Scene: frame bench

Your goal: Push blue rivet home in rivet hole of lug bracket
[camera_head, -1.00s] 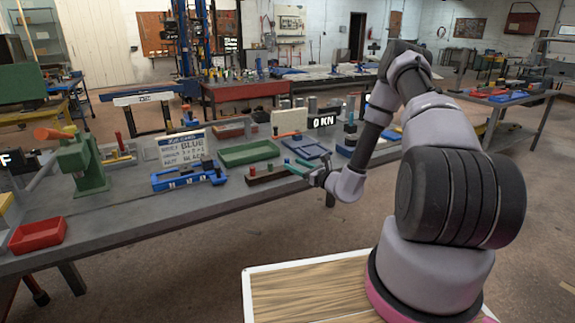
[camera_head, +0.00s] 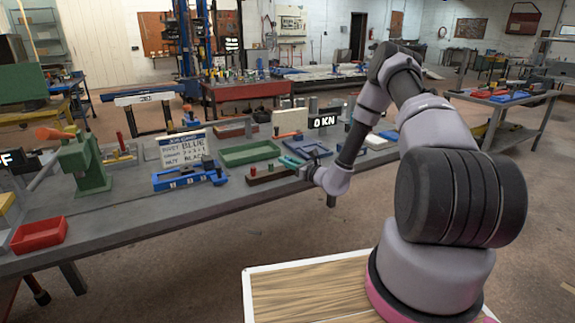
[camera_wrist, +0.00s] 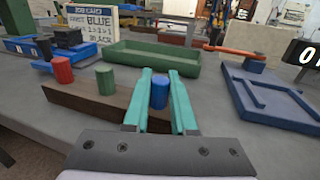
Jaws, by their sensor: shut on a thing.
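The blue rivet (camera_wrist: 159,93) stands upright between the teal fingertips of my gripper (camera_wrist: 160,88) in the wrist view, and the fingers are shut on it. It is at the right end of a dark brown block (camera_wrist: 88,104); whether its lower end is still in the block is hidden. In the head view my gripper (camera_head: 293,163) is at the right end of this block (camera_head: 262,179). A blue fixture with numbered places (camera_head: 188,178) stands to the left and carries dark parts; it also shows in the wrist view (camera_wrist: 22,44). I cannot make out the lug bracket's rivet hole.
A red rivet (camera_wrist: 62,70) and a green rivet (camera_wrist: 105,80) stand in the block. A green tray (camera_wrist: 150,62) lies behind, a blue tray (camera_wrist: 270,103) at right. A job card (camera_wrist: 92,22) reads "BLUE" and "BLACK". A green press (camera_head: 82,165) and red bin (camera_head: 38,234) are at left.

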